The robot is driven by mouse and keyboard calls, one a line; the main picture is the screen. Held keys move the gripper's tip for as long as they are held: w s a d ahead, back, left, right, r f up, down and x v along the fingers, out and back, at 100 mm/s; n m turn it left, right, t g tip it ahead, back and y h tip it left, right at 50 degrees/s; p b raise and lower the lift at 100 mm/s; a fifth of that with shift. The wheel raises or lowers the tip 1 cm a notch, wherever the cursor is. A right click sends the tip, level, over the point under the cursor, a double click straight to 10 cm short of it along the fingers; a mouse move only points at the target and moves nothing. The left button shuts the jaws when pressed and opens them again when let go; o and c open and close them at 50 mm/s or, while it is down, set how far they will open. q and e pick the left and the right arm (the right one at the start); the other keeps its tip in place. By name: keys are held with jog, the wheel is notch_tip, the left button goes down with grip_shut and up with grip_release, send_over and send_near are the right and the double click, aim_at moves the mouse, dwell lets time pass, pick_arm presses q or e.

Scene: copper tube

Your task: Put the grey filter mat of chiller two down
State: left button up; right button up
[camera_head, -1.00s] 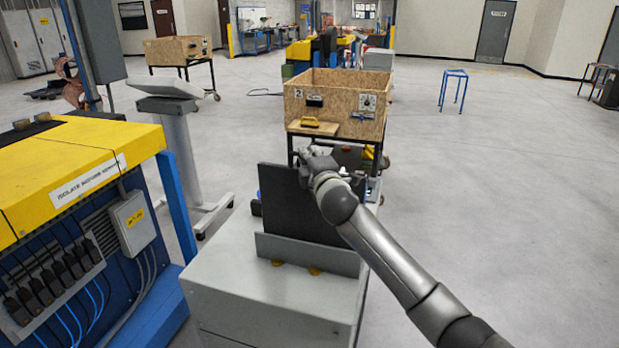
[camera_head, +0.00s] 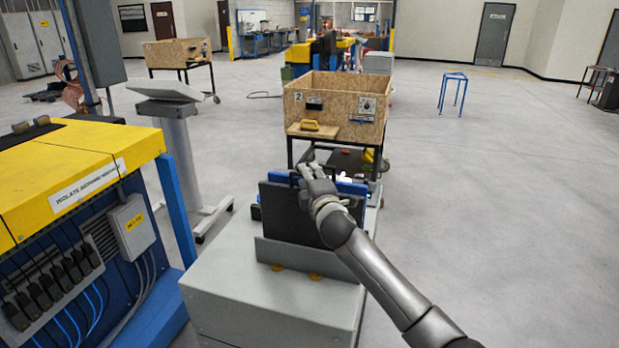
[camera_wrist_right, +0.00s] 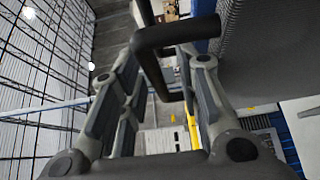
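The grey filter mat (camera_head: 298,213) is a dark flat panel. In the head view it stands upright on the light grey housing (camera_head: 260,300), behind a low grey plate (camera_head: 305,257) that hides its lower edge. My right gripper (camera_head: 308,172) is at the mat's top right. In the right wrist view the mat's dark ribbed face (camera_wrist_right: 275,45) fills the upper right. A black loop handle (camera_wrist_right: 180,36) crosses between the fingers of my right gripper (camera_wrist_right: 160,62). The fingers stand apart, with clear gaps beside the handle. My left gripper is out of view.
A blue part (camera_head: 347,187) shows just behind the mat. Beyond stands a chipboard crate (camera_head: 335,105) marked 2 on a dark stand. A yellow and blue machine (camera_head: 70,185) and a grey pedestal (camera_head: 180,150) stand on the left. The floor at right is open.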

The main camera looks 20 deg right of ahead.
jog(key=shift+r, duration=0.2)
jog(key=s+b, duration=0.2)
jog(key=s, duration=1)
jog(key=shift+a+b, duration=0.25)
jog(key=shift+b, duration=0.05)
